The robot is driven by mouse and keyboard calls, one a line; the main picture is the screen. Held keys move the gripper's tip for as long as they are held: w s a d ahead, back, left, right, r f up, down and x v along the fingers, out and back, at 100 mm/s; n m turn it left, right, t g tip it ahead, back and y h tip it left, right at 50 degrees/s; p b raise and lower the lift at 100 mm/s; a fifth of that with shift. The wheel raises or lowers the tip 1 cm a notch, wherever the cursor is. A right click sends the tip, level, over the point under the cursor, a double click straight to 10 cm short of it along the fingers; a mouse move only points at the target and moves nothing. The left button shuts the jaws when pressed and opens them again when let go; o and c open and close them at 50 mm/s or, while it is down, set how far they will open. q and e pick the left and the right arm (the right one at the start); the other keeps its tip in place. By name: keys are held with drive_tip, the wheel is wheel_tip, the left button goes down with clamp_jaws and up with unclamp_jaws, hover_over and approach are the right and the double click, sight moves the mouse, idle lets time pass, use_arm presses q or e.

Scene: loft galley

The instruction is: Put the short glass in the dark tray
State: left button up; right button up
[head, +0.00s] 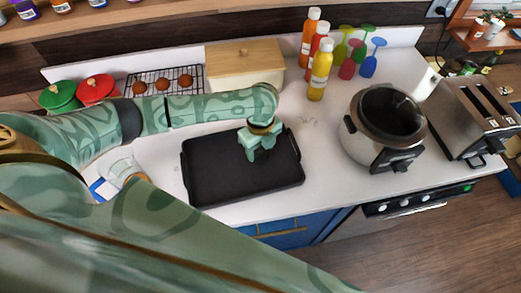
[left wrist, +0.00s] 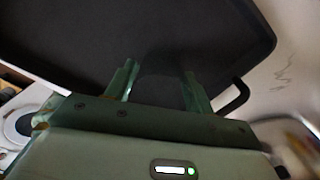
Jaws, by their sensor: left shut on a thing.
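The dark tray (head: 215,175) is a black rectangular pan with raised rims, lying on the white counter. It fills much of the left wrist view (left wrist: 85,40). My left gripper (head: 259,151) is over the right part of the tray, pointing down. In the left wrist view its two fingers (left wrist: 160,75) stand apart, with a faint see-through shape between them that I take for the short glass (left wrist: 163,92). The glass is hard to make out against the black, and I cannot tell whether it touches the tray floor. My right gripper is not in view.
A rice cooker (head: 382,125) and a toaster (head: 470,115) stand right of the tray. Behind are a wooden-lidded box (head: 245,75), sauce bottles (head: 320,70) and a wire rack (head: 165,80). Another clear glass item (head: 122,168) is at left, beside my arm.

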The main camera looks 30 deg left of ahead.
use_arm(q)
drive_tip(key=shift+f, duration=0.45)
drive_tip(key=shift+r, duration=0.1)
drive_tip(key=o, duration=1)
wheel_tip(320, 180, up, 12)
drive_tip(key=p, duration=0.3)
drive_tip(key=shift+p, duration=0.4)
